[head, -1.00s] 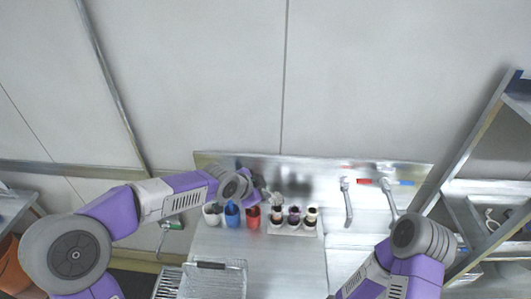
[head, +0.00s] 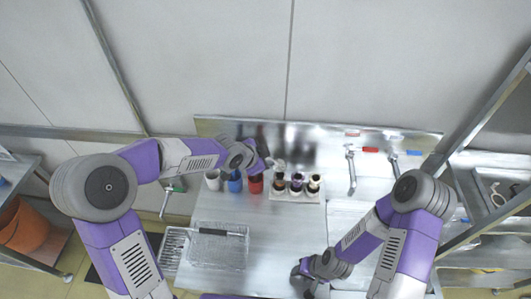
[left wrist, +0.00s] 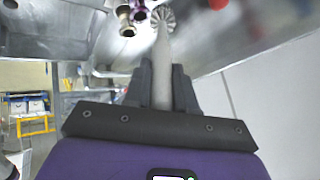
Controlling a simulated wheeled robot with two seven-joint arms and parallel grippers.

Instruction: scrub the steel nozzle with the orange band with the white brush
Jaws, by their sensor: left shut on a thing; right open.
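My left gripper (head: 263,162) is shut on the pale handle of the white brush (left wrist: 161,62). The brush's round bristled head points away from the fingers in the left wrist view. In the head view the gripper is above the back of the counter, near a white rack (head: 298,198) with three nozzles standing in it. I cannot tell which has the orange band. The brush head appears close to the nozzles; contact is unclear. My right gripper (head: 304,280) is open, low over the counter's front.
A white cup (head: 213,180), a blue cup (head: 235,183) and a red cup (head: 254,185) stand left of the rack. A wire basket (head: 218,250) lies front left. Taps (head: 351,170) stand along the backsplash to the right. The middle counter is clear.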

